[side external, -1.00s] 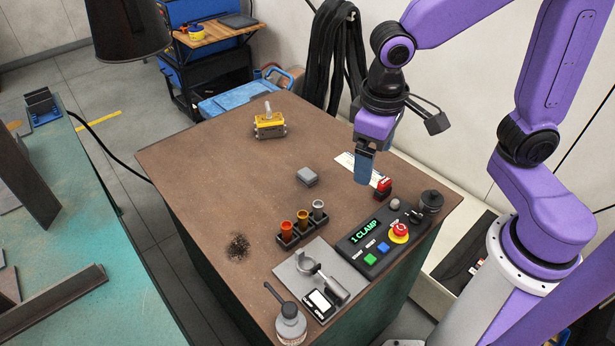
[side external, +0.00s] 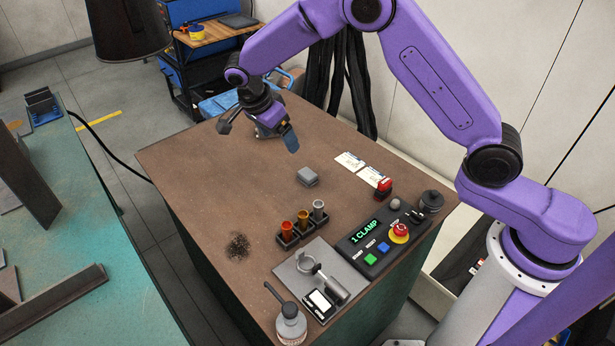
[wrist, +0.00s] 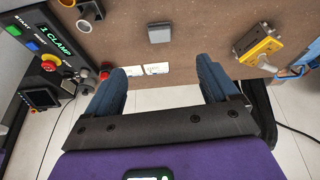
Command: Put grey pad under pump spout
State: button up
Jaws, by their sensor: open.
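The grey pad (side external: 307,177), a small square block, lies flat on the brown table near its middle. It also shows at the top of the wrist view (wrist: 160,33). The pump bottle (side external: 290,328) stands at the table's front edge, and its thin dark spout (side external: 272,290) points to the upper left over the table. My gripper (side external: 290,140) is above the table, beyond the pad and slightly left of it in the side view. In the wrist view its blue fingers (wrist: 160,80) are wide apart with nothing between them. The pad is outside the fingers.
A yellow-and-grey device (wrist: 261,47) stands behind my gripper, mostly hidden in the side view. A rack of small cups (side external: 302,228) and a plate with a round holder (side external: 305,268) stand between pad and bottle. A control panel (side external: 375,245) lies right. The table's left side is mostly clear.

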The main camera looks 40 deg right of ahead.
jog(key=f, duration=0.1)
send_over(304, 175)
jog(key=a, duration=0.3)
jog(key=shift+m, duration=0.4)
jog(key=f, duration=1.1)
jog(key=shift+w+d, duration=0.2)
jog(key=shift+w, duration=0.1)
jog(key=shift+s+x, duration=0.15)
jog(key=shift+x, duration=1.1)
jog(key=shift+s+x, duration=0.15)
jog(key=shift+x, duration=1.15)
jog(key=shift+d+r, duration=0.1)
jog(key=c, duration=1.2)
jog(key=shift+r, duration=0.1)
